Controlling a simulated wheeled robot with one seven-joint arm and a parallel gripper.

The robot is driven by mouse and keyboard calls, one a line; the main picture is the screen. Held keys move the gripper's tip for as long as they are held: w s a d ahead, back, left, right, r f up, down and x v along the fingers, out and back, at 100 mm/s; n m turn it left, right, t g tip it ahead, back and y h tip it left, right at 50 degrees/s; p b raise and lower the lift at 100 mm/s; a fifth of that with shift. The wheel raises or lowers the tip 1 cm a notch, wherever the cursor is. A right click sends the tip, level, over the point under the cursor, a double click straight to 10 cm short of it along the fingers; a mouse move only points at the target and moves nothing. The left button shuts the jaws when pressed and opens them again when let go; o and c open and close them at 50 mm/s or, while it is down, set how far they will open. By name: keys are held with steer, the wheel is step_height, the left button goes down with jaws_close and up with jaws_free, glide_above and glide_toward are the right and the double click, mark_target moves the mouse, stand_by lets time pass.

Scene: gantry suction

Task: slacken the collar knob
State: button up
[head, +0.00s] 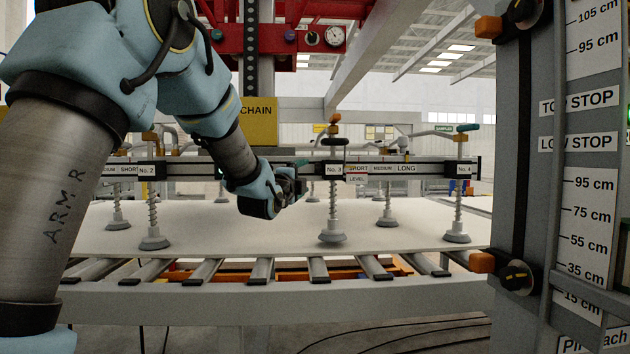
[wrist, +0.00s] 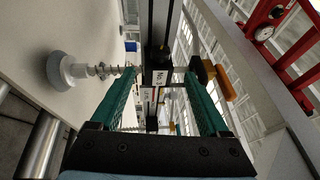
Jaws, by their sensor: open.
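My gripper (wrist: 160,72) is open, its two green fingers spread with nothing held between them. In the head view my gripper (head: 290,182) is in front of the gantry beam, left of the No. 3 station. There a black round knob (head: 333,142) sits on the stem just above the beam, below an orange block (head: 334,129). In the wrist view a black part (wrist: 158,58) and the No. 3 label lie beyond the fingertips, apart from them. I cannot tell which knob is the collar knob.
Suction cups on spring stems, one at No. 3 (head: 332,236), stand over a pale sheet (head: 280,225) on rollers. At right, a grey mast (head: 545,150) carries scales and stop knobs, upper (head: 525,12) and lower (head: 517,278). The red frame (head: 280,38) with a gauge hangs above.

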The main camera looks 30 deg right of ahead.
mark_target(315, 170)
steer(key=p+x, duration=0.1)
steer(key=x, duration=0.9)
steer(key=shift+w+d+p, duration=0.15)
steer(key=shift+w+p, duration=0.05)
steer(key=shift+p, duration=0.15)
steer(key=shift+c, duration=0.3)
jaws_close()
